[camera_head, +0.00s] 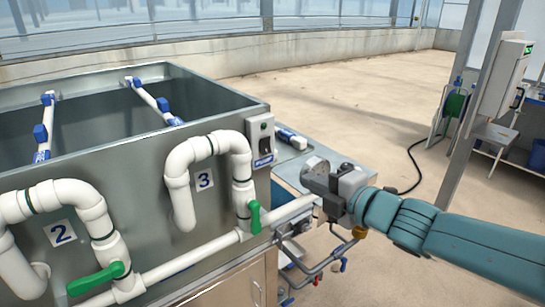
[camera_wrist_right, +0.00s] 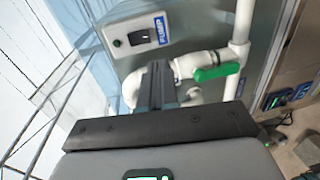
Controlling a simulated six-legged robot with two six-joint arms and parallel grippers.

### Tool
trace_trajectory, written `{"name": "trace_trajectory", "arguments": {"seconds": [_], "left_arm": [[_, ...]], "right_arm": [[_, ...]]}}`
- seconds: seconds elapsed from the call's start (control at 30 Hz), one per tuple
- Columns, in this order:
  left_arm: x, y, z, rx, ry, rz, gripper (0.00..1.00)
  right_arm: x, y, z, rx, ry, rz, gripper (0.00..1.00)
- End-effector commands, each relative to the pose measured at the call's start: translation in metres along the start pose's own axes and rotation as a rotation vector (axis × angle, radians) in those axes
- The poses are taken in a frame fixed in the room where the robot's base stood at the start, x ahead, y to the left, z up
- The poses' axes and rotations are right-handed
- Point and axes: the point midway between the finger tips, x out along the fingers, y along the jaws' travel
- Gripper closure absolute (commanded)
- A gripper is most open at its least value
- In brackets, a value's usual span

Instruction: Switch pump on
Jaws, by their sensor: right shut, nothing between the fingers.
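The pump switch box (camera_head: 260,140) is a light grey box on the corner of the metal tank. It has a small green round part near its top, a dark rocker switch (camera_head: 265,145) and a blue label. In the right wrist view the box (camera_wrist_right: 150,22) shows the dark switch (camera_wrist_right: 138,38) and a blue PUMP label. My right gripper (camera_head: 316,168) is to the right of the box and apart from it in the head view. Its dark fingers (camera_wrist_right: 160,68) are shut and empty, below the box in the wrist view. The rocker's position cannot be told.
White pipe (camera_head: 240,170) with a green valve handle (camera_head: 255,217) runs below the box; the handle (camera_wrist_right: 215,73) is close beside my fingers in the wrist view. The open metal tank (camera_head: 120,185) fills the left. A post (camera_head: 470,130) stands at right. Floor beyond is clear.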

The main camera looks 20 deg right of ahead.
Motion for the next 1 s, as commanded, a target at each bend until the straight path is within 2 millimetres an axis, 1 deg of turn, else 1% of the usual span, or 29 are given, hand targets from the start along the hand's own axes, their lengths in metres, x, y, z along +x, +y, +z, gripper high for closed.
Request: {"name": "trace_trajectory", "arguments": {"seconds": [0.03,0.17,0.47,0.57,0.67,0.77,1.0], "left_arm": [[0.001,0.000,0.000,0.000,0.000,0.000,1.00],[0.001,0.000,0.000,0.000,0.000,0.000,1.00],[0.001,0.000,0.000,0.000,0.000,0.000,1.00],[0.002,-0.001,0.000,0.000,0.000,0.000,1.00],[0.004,-0.001,0.000,0.000,0.000,0.000,1.00],[0.005,-0.002,0.000,0.000,0.000,0.000,1.00],[0.006,-0.002,0.000,0.000,0.000,0.000,1.00]], "right_arm": [[-0.006,0.008,0.000,-0.007,-0.008,0.018,1.00],[-0.015,0.018,-0.001,-0.017,-0.020,0.041,1.00],[-0.015,0.018,-0.002,-0.016,-0.019,0.041,1.00],[-0.011,0.018,-0.002,-0.015,-0.018,0.041,1.00],[0.001,0.018,-0.002,-0.016,-0.015,0.040,1.00],[0.020,0.018,-0.001,-0.015,-0.013,0.039,1.00],[0.073,0.021,0.001,-0.015,-0.013,0.039,1.00]]}}
